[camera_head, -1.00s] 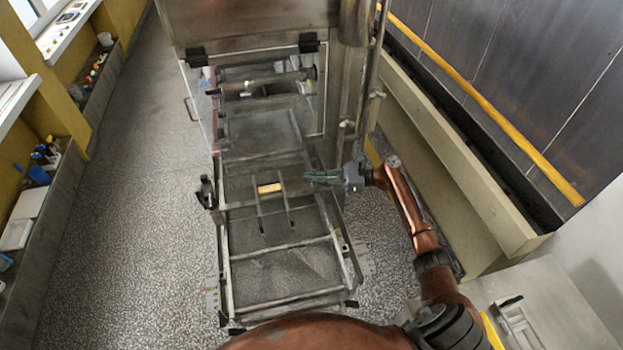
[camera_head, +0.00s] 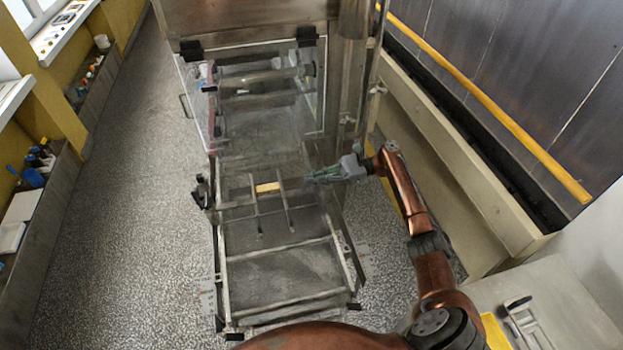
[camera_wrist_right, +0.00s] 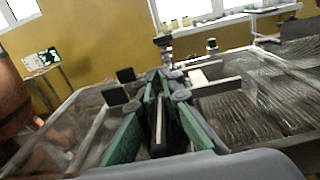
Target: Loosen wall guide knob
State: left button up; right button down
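My right gripper (camera_head: 312,178), with green finger pads, is at the right side of the machine frame, level with the small wooden-coloured block (camera_head: 268,188). In the right wrist view its fingers (camera_wrist_right: 163,85) converge towards their tips, with a dark narrow piece between them. I cannot tell whether they grip anything. A black knob (camera_head: 201,192) stands out from the left side of the frame. Any knob on the right side is hidden by the gripper or too small to tell. Two guide rails (camera_head: 288,207) stand over the mesh belt. My left gripper is not in view.
A clear guard (camera_head: 310,110) hangs over the machine's far part. The lower metal frame (camera_head: 222,275) extends towards me. A beige ledge with a yellow rail (camera_head: 520,155) runs along the right. Speckled floor lies open on the left, beside a shelf with bottles (camera_head: 40,160).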

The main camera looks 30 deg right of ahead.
jog(key=c, duration=2)
grip_release()
jog(key=shift+c, duration=0.2)
jog(key=v, duration=1.2)
